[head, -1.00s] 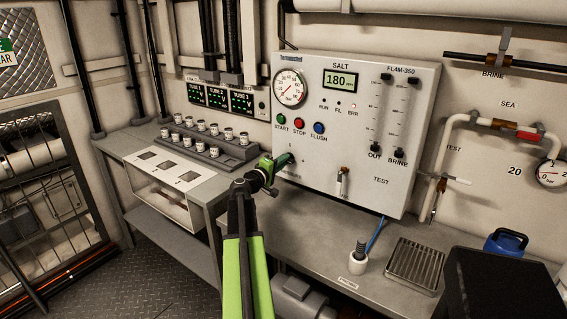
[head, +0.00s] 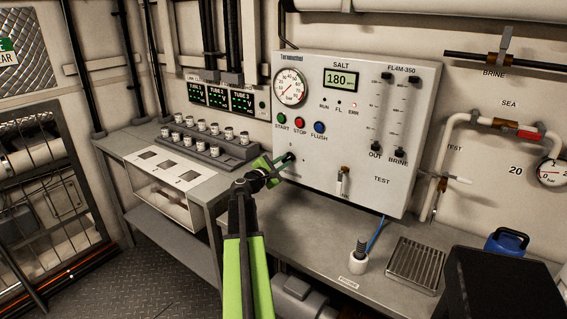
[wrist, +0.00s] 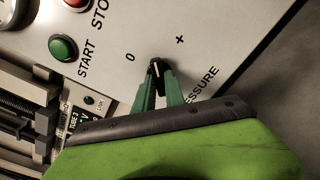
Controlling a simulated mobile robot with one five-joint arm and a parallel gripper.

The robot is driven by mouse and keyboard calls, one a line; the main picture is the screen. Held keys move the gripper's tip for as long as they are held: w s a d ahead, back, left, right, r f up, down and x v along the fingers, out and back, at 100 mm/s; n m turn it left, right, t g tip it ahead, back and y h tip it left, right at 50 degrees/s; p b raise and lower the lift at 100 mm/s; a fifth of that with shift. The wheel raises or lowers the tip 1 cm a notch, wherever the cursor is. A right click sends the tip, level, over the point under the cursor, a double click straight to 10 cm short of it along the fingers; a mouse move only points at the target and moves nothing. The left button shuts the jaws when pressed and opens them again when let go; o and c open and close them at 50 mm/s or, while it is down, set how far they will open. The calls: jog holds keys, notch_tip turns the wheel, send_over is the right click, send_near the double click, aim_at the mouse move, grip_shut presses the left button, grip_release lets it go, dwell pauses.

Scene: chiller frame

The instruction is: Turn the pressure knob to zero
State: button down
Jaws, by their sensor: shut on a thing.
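The pressure knob (wrist: 156,65) is small and black with a pale mark, on the white control panel (head: 340,240). In the wrist view it sits between a printed "0" and a "+", above the partly covered word "PRESSURE". My gripper (wrist: 155,72) is shut on the knob, its two green fingers meeting around it. In the head view my gripper (head: 288,159) reaches the lower left of the panel, and its fingers hide the knob. Which way the mark points is hard to tell. A round pressure gauge (head: 290,87) is at the panel's upper left.
Green START (head: 282,119), red STOP (head: 300,123) and blue FLUSH (head: 319,127) buttons sit just above my gripper. A small lever valve (head: 343,182) is to its right. A rack of cups (head: 208,150) stands left on the bench. The display (head: 340,79) reads 180.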

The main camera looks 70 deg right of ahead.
jog(key=n, duration=0.4)
jog(key=shift+w+n, duration=0.1)
jog(key=shift+n, duration=2.5)
jog(key=c, duration=1.4)
grip_release()
